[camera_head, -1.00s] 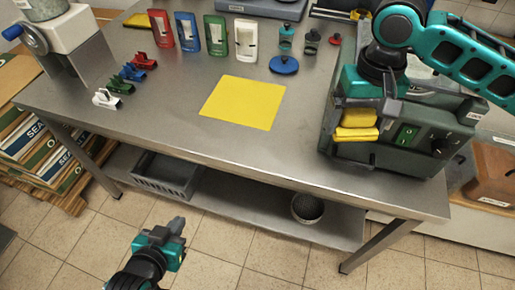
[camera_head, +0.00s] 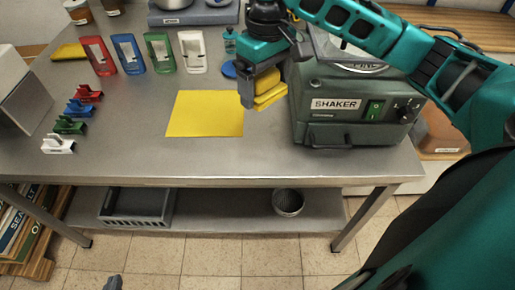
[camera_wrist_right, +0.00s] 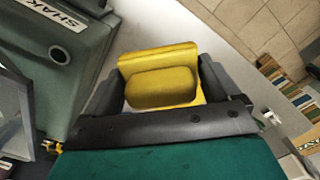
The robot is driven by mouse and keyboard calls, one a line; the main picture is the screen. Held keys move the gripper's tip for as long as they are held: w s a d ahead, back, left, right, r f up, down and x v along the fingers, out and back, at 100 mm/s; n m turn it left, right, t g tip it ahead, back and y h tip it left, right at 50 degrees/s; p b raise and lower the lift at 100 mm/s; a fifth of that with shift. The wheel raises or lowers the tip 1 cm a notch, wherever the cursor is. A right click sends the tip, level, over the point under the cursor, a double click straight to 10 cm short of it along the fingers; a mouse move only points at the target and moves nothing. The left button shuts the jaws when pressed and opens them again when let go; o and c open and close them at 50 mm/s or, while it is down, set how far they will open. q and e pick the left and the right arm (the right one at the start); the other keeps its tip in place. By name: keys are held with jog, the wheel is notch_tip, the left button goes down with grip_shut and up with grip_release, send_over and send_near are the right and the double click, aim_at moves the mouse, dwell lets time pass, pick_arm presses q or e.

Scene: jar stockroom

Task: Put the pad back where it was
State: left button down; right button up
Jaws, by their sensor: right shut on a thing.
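The yellow pad (camera_head: 268,86) is held between the fingers of my right gripper (camera_head: 262,92), just left of the shaker and above the table. In the right wrist view, the pad (camera_wrist_right: 160,80) fills the space between both fingers (camera_wrist_right: 160,92); it has a raised rounded block on a flatter plate. A flat yellow square (camera_head: 205,114) lies on the table, to the left of the gripper. Only the grey tip of my left gripper (camera_head: 113,283) shows at the bottom edge, low in front of the table; its jaws cannot be made out.
The green shaker (camera_head: 345,105) stands close on the right of the held pad. Red, blue, green and white holders (camera_head: 193,52) stand at the back. Small coloured clips (camera_head: 70,125) are at the left. Another yellow piece (camera_head: 68,52) lies back left. The front middle is clear.

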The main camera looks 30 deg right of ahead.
jog(key=shift+d, duration=0.35)
jog(key=shift+f, duration=0.4)
jog(key=b, duration=0.2)
send_over(266, 155)
notch_tip(266, 155, down, 15)
jog(key=shift+w+r, duration=0.1)
notch_tip(266, 155, down, 4)
jog(key=shift+f, duration=0.1)
jog(key=o, duration=0.7)
jog(key=shift+f, duration=0.15)
jog(key=shift+o, duration=0.2)
notch_tip(266, 155, up, 12)
jog(key=p, duration=0.1)
jog(key=shift+r+p, duration=0.2)
jog(key=shift+p, duration=0.1)
